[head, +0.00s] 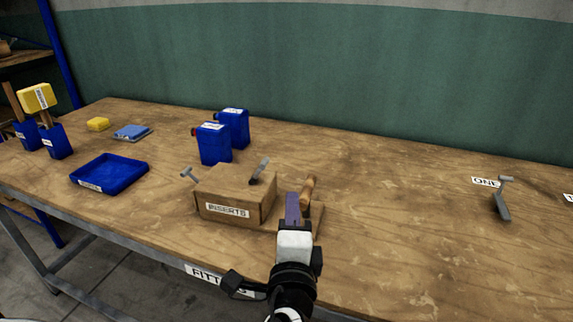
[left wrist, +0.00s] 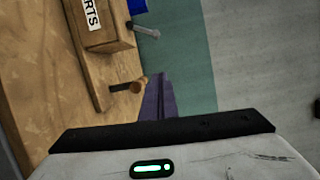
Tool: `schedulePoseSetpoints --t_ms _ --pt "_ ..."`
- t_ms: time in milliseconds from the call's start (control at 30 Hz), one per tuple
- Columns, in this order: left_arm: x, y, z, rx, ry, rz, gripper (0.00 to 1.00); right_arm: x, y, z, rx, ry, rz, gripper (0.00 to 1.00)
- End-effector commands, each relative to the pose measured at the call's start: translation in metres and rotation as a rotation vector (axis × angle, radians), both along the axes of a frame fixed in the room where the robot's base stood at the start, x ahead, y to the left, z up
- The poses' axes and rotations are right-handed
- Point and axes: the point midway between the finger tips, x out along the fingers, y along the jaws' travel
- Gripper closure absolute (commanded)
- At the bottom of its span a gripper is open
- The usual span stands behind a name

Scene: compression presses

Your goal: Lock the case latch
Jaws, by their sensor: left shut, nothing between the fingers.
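A brown wooden case (head: 230,192) labelled INSERTS sits on a wooden board on the bench; it also shows at the upper left of the left wrist view (left wrist: 104,38). A grey metal lever (head: 261,169) slants up from its top right, also in the left wrist view (left wrist: 146,29). A lever with a wooden grip (head: 309,188) stands beside the case's right side, also seen in the left wrist view (left wrist: 137,86). I cannot tell which lever is the latch. My left gripper (head: 292,203), with purple fingers, is shut and empty, just left of the wooden grip in the head view; contact is unclear.
A grey T-handle (head: 188,174) stands left of the case. Two blue canisters (head: 214,143) stand behind it. A blue tray (head: 110,173) lies farther left. A grey lever (head: 501,202) stands by the ONE label at right. The bench between is clear.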

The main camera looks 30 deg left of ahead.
Motion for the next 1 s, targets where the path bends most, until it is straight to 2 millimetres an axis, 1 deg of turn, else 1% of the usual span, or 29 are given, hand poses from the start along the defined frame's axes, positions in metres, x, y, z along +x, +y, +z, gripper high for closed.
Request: schedulePoseSetpoints --t_ms 300,367,467,567,900,1000 --pt "0.001 0.000 0.000 0.000 0.000 -0.001 1.00 -0.018 -0.001 -0.011 -0.003 0.040 0.000 0.60" --pt "0.004 0.002 0.000 0.001 0.000 -0.001 1.00 -0.018 0.000 -0.011 -0.002 0.041 -0.001 0.60" --pt "0.013 0.008 0.001 0.002 -0.001 -0.001 1.00 -0.018 0.000 -0.009 -0.002 0.040 -0.001 0.60" --pt "0.027 0.018 0.002 0.002 -0.002 0.001 1.00 -0.017 -0.001 -0.005 0.000 0.037 -0.002 0.60" --pt "0.088 0.057 0.004 0.002 -0.001 0.002 1.00 -0.010 -0.001 0.006 0.001 0.021 -0.003 0.60" --pt "0.079 0.073 0.004 0.004 0.003 0.000 1.00 -0.010 -0.001 0.011 0.000 0.022 -0.004 0.60"
